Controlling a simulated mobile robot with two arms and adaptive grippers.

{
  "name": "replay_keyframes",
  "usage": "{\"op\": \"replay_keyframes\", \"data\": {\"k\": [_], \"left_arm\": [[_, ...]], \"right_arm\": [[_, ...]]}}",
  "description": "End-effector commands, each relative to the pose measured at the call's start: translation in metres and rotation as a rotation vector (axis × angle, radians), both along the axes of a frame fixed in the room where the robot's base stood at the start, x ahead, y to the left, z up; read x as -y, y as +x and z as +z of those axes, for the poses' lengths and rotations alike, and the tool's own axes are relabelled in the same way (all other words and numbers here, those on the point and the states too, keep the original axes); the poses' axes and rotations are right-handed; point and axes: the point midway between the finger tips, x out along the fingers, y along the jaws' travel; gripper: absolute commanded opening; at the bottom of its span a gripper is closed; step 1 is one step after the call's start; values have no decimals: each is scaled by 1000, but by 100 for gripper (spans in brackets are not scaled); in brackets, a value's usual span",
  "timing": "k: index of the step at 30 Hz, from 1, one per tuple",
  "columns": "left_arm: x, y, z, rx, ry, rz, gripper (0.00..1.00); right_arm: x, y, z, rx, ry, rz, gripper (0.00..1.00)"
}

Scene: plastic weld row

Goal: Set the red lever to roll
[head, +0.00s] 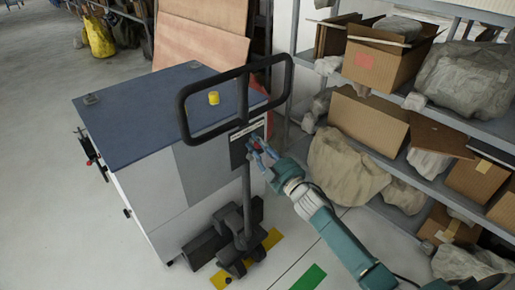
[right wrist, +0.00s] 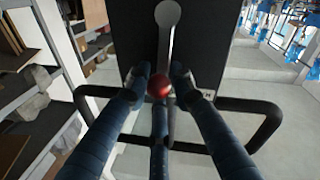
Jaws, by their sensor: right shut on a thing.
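In the right wrist view, the red lever is a grey arm (right wrist: 168,40) with a round red knob (right wrist: 160,87) at its end, mounted on a dark panel (right wrist: 205,50). Part of a white letter shows beside the knob; the rest of the label is hidden. My right gripper (right wrist: 160,80) is shut on the knob, with its blue fingers around it. The lever is mostly hidden there. My left gripper is not in view.
The black looped handle (head: 184,110) stands in front of the blue-topped cabinet (head: 135,110), close to my right arm. A yellow cylinder (head: 213,98) is on the cabinet top. Shelves with cardboard boxes (head: 375,60) and wrapped bundles stand on the right.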

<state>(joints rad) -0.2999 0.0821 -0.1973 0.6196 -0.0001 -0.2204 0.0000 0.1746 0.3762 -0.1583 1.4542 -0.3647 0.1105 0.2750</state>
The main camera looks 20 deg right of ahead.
Motion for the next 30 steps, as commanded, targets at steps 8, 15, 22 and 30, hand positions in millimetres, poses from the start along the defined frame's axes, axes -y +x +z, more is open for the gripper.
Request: {"op": "replay_keyframes", "data": {"k": [8,15,22,30], "left_arm": [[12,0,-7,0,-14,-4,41],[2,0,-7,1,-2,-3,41],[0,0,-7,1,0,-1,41],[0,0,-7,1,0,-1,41]], "right_arm": [[0,-1,3,30,-82,-11,0],[0,-1,4,35,-94,-12,0],[0,0,4,35,-93,-13,27],[-2,-1,2,33,-89,-7,41]]}}
